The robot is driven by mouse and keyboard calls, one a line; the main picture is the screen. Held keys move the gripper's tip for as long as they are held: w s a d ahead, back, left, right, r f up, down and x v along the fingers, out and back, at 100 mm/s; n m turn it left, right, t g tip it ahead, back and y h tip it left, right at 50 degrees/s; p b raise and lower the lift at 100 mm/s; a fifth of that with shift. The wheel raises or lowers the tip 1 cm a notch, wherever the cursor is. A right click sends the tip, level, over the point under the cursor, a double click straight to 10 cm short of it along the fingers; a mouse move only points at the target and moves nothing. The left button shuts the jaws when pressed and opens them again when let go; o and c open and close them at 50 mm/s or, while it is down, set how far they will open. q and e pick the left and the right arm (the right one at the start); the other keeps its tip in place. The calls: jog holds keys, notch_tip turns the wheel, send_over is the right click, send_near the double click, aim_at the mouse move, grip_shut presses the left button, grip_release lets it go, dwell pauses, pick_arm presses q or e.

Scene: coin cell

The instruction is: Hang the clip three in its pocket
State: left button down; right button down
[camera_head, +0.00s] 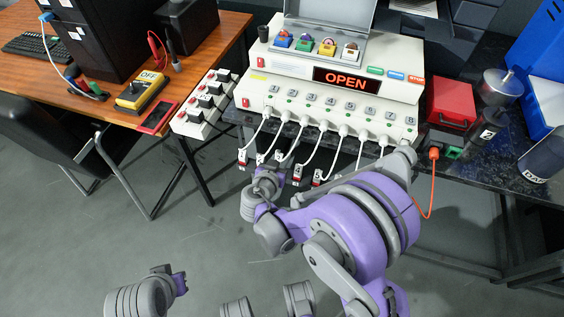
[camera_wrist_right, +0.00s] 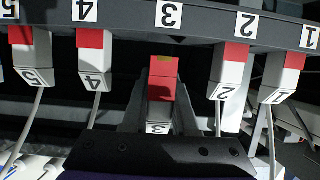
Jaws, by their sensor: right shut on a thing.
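In the wrist view, clip three (camera_wrist_right: 162,88), a red and white block with a "3" on its white end, sits between the fingers of my right gripper (camera_wrist_right: 160,100). The gripper is shut on it. The dark rail (camera_wrist_right: 130,15) crosses the top of the picture, and its "3" label (camera_wrist_right: 168,13) is above the clip. A dark gap shows between clip three and the rail. In the head view my right gripper (camera_head: 268,180) is in front of the white charger; the clip in it is hard to make out.
Clips four (camera_wrist_right: 94,70) and two (camera_wrist_right: 230,75) hang at the rail on either side, with clips five (camera_wrist_right: 33,60) and one (camera_wrist_right: 285,72) farther out. White cables run from the charger (camera_head: 340,115) close to my right gripper.

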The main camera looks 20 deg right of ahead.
jog(key=shift+w+d+f+b, duration=0.1)
jog(key=shift+f+b, duration=0.25)
jog(key=shift+f, duration=0.55)
jog(key=shift+w+d+f+b, duration=0.1)
jog(key=shift+f+b, duration=0.2)
jog(key=shift+f, duration=0.55)
